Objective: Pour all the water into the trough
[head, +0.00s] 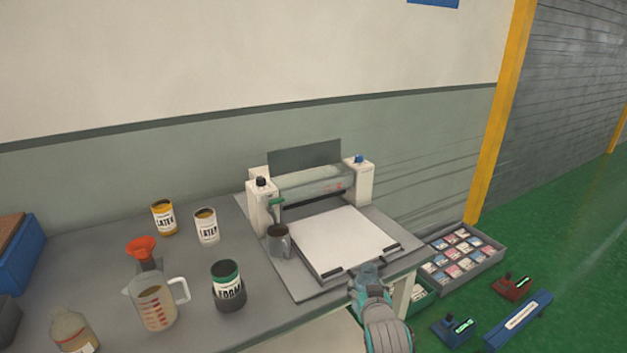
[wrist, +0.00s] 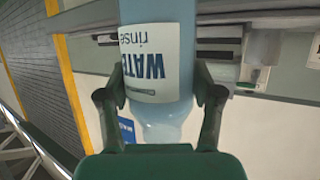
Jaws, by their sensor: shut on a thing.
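My gripper (wrist: 160,100) is shut on a clear bluish bottle (wrist: 158,35) whose white label reads "WATER rinse". The label is upside down in the wrist view, and the bottle's narrowing end lies towards the gripper's palm. The water level is hard to tell. I see nothing clearly marked as the trough; the roller machine (head: 364,185) has a roller with a dark gap below it.
A grey mug (head: 278,243) stands at the plate's left edge. Trays stand on the green floor.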

